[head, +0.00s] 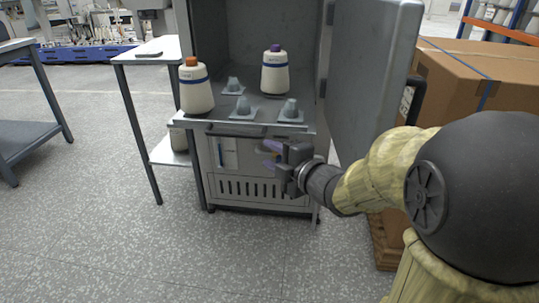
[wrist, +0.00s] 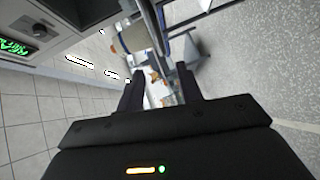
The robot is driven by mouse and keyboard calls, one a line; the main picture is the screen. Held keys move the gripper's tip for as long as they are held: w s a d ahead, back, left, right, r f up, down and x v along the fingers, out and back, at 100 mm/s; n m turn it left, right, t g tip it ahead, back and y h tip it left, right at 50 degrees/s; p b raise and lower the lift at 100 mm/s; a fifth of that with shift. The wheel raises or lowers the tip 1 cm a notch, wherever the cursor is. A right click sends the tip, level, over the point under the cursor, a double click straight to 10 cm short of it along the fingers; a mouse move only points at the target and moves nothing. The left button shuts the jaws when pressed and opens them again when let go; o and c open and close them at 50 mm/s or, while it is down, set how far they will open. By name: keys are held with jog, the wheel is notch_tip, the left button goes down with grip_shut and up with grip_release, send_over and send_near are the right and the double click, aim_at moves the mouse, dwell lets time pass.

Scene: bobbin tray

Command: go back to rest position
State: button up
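My gripper (head: 275,157) hangs in front of the cabinet, below the tray handle. In the wrist view its two fingers (wrist: 160,85) stand well apart with nothing held between them. The grey tray (head: 262,101) sits at the opening of the cabinet, above and behind my gripper. On the tray, a white bobbin with an orange top (head: 195,88) stands at the left front. A white bobbin with a purple top (head: 275,72) stands at the back. Bare grey pegs (head: 290,109) show on the tray.
The open cabinet door (head: 370,75) stands to the right, near my arm. Cardboard boxes (head: 470,75) are beyond it. The floor (head: 110,225) at front left is clear.

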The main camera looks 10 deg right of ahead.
jog(key=shift+d, duration=0.15)
jog(key=s+d+f+m+g+h+p, duration=0.3)
jog(key=d+f+m+h+p, duration=0.3)
jog(key=m, duration=0.6)
jog(key=s+f+m+g+h+p, duration=0.35)
jog(key=s+m+g, duration=0.55)
jog(key=s, duration=0.4)
notch_tip(320, 180, up, 38)
jog(key=m+y+p, duration=0.1)
jog(key=p, duration=3.7)
jog(key=shift+s+d+t, duration=0.3)
jog(key=shift+t, duration=0.1)
jog(key=shift+r, duration=0.1)
